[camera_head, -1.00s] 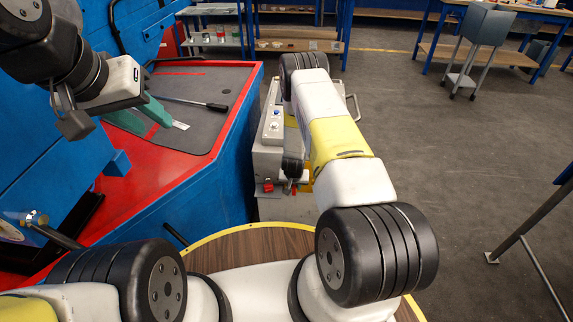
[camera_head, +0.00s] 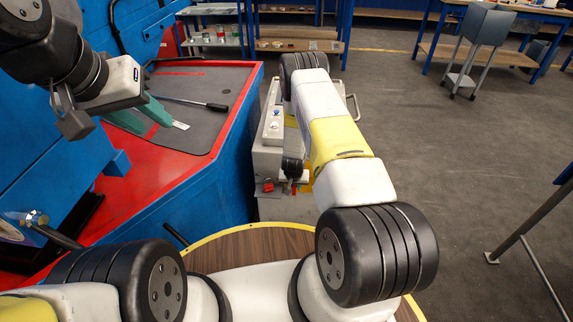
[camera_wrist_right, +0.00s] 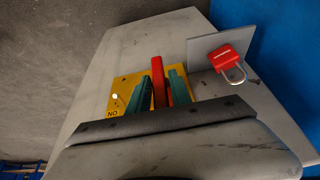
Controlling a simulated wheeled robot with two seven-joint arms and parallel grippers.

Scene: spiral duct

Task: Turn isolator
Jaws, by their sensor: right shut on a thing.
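The isolator's red handle (camera_wrist_right: 158,82) stands on a yellow plate (camera_wrist_right: 124,90) on a grey cabinet face. In the right wrist view my right gripper (camera_wrist_right: 161,85) has its two green fingers on either side of the handle and is shut on it. In the head view my right arm hides much of the grey box (camera_head: 271,135), and the right fingers cannot be made out. My left gripper (camera_head: 147,117) is at the left, above the red and grey bench top, with its green fingers apart and nothing between them.
A red padlock (camera_wrist_right: 230,63) hangs on a metal tab beside the handle; it shows near the box's lower edge in the head view (camera_head: 268,187). A blue machine wall (camera_head: 235,165) stands close to the box's left. Open floor lies to the right.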

